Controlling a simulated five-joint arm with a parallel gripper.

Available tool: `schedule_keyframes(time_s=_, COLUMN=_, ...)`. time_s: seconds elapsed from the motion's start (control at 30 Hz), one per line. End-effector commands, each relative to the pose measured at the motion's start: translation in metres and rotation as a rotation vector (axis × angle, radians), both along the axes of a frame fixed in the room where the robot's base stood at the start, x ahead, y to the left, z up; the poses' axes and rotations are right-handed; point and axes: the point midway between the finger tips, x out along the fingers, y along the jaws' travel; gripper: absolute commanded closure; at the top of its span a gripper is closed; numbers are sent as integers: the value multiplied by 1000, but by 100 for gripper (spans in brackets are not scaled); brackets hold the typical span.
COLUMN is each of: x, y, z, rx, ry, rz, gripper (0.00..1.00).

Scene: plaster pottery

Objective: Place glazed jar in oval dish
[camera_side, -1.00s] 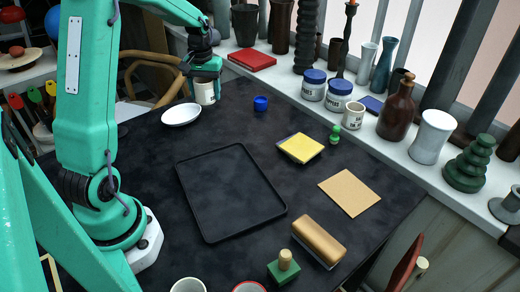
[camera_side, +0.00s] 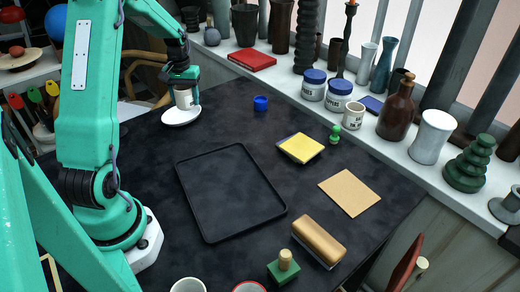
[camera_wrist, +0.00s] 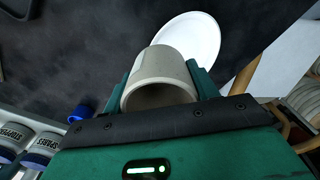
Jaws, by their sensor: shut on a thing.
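The glazed jar (camera_side: 184,99) is a pale cream, open-topped cylinder. My gripper (camera_side: 184,92) is shut on it, with one finger on each side, as the wrist view of the jar (camera_wrist: 160,72) also shows. The white oval dish (camera_side: 179,118) lies on the dark table, and the jar stands over its right part in the side view. In the wrist view the dish (camera_wrist: 200,32) shows beyond the jar, partly hidden by it. Whether the jar's base touches the dish cannot be told.
A small blue cup (camera_side: 261,103) stands right of the dish. A black tray (camera_side: 230,190) lies in the middle of the table. A yellow block (camera_side: 300,148) and a tan sheet (camera_side: 349,192) lie farther right. The table around the dish is clear.

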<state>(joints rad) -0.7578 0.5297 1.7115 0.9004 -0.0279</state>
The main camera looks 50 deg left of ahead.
Motion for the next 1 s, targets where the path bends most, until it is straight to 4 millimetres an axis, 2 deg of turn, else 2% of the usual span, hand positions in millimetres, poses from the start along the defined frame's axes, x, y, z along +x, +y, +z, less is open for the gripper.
schedule_keyframes(time_s=0.1, x=-5, y=17, z=-11, rx=-1, ry=1, rz=3, gripper=68)
schedule_keyframes(time_s=0.3, x=-9, y=33, z=-20, rx=0, ry=0, rz=0, gripper=68)
schedule_keyframes(time_s=0.57, x=-10, y=34, z=-23, rx=1, ry=-1, rz=-1, gripper=68)
schedule_keyframes(time_s=0.9, x=-10, y=34, z=-56, rx=-1, ry=1, rz=0, gripper=68)
schedule_keyframes(time_s=1.0, x=-10, y=34, z=-60, rx=0, ry=0, rz=0, gripper=68)
